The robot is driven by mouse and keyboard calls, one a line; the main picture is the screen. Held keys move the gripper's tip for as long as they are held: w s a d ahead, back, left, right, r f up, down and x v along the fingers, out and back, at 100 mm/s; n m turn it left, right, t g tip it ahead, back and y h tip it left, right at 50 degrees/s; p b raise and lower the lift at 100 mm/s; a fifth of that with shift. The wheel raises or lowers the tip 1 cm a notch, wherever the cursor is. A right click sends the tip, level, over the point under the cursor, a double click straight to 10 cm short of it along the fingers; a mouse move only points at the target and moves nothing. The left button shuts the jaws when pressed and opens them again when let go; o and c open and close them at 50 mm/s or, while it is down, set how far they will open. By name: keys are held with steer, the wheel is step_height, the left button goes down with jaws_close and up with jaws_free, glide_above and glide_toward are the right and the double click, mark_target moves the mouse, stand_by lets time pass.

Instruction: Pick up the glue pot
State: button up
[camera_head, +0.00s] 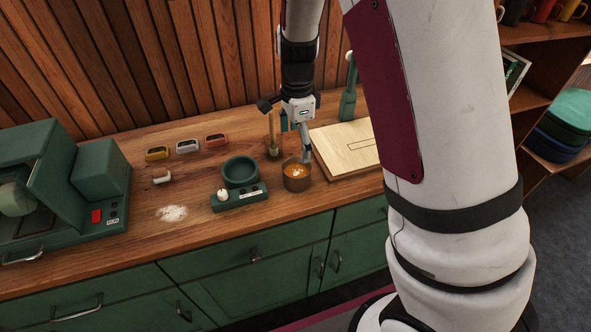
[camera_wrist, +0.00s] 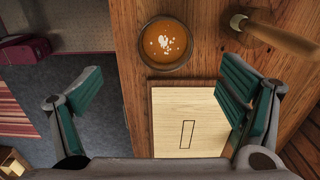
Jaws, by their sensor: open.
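The glue pot is a small round copper-coloured pot (camera_head: 297,184) of orange-brown liquid with white flecks, upright on the wooden counter. In the wrist view the pot (camera_wrist: 166,67) sits at the top, left of centre between the finger lines and beyond the fingertips. My gripper (camera_head: 296,138) points down just behind and above the pot, with one finger close to its rim; I cannot tell if they touch. In the wrist view my gripper (camera_wrist: 162,90) has its green-padded fingers wide apart, with nothing between the pads but the view of the board and counter below.
A pale wooden board (camera_head: 345,148) lies right of the pot. A wooden-handled tool (camera_head: 272,135) stands behind it. A green warmer with a round well (camera_head: 240,190) is on its left. Small trays (camera_head: 188,146), white powder (camera_head: 172,213) and a green machine (camera_head: 60,190) are further left.

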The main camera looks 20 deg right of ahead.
glide_above(297, 162)
steer(key=s+a, duration=0.1)
steer(key=s, duration=0.3)
steer(key=f, duration=0.7)
steer(key=shift+a, duration=0.2)
steer(key=shift+w+f+p, duration=0.15)
steer(key=shift+f+p, duration=0.2)
steer(key=shift+f, duration=0.95)
steer(key=shift+w+f+p, duration=0.15)
steer(key=shift+f+p, duration=0.2)
steer(key=shift+f, duration=0.9)
steer(key=c, duration=1.5)
steer(key=shift+r, duration=0.2)
steer(key=shift+r+b, duration=0.5)
steer(key=shift+r, duration=1.15)
steer(key=s+a+r, duration=0.1)
steer(key=s, duration=1.4)
steer(key=shift+s+r, duration=0.15)
steer(key=shift+s, duration=0.25)
